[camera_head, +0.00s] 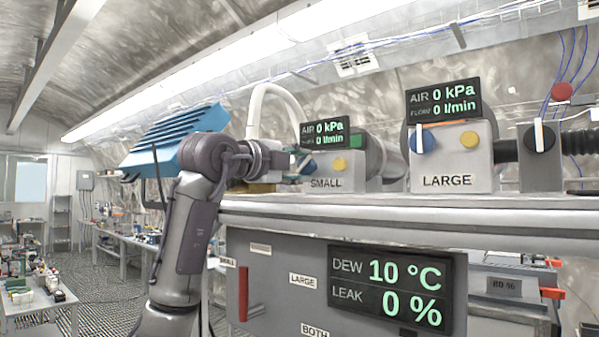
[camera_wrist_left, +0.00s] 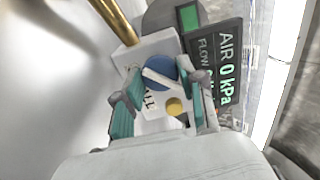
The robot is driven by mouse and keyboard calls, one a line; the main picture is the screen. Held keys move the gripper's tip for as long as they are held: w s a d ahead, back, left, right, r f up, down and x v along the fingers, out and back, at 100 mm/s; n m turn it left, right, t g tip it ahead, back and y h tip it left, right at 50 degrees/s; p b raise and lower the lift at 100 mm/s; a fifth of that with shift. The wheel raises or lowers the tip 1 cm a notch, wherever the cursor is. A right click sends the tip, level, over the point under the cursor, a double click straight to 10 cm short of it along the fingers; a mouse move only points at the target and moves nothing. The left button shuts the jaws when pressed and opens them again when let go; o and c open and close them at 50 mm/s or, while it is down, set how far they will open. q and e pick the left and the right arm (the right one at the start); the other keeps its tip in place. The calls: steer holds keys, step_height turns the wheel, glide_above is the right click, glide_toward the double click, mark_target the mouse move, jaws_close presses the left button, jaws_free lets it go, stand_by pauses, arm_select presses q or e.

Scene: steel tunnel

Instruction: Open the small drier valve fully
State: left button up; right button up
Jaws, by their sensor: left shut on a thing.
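The small drier unit (camera_head: 325,184) is a light box labelled SMALL on the bench, with a yellow knob (camera_head: 340,164) on its front. Its valve is a blue disc (camera_wrist_left: 163,65) with a white bar handle (camera_wrist_left: 160,80), seen in the left wrist view; in the head view my gripper covers most of it. My left gripper (camera_head: 301,164) is at the box's left front. In the left wrist view its teal-padded fingers (camera_wrist_left: 166,82) are at either side of the handle and shut on it. The handle lies slanted across the disc there. My right gripper is not in view.
The small unit's display (camera_head: 325,133) reads AIR 0 kPa and 0 l/min. The large drier (camera_head: 450,180) stands to the right with a white upright handle (camera_head: 418,139). Below the bench top (camera_head: 400,207), a panel reads DEW 10 °C, LEAK 0 %, beside a red handle (camera_head: 243,293).

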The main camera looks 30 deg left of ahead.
arm_select(q)
steer(key=n+b, duration=0.1)
steer(key=n, duration=0.3)
steer(key=shift+f+n, duration=0.1)
steer(key=shift+n, duration=0.2)
steer(key=shift+n+b, duration=0.85)
steer(key=shift+n, duration=1.45)
steer(key=o, duration=1.1)
steer(key=shift+o, duration=0.2)
steer(key=s, duration=0.8)
steer(key=s+a, duration=0.1)
steer(key=s, duration=0.3)
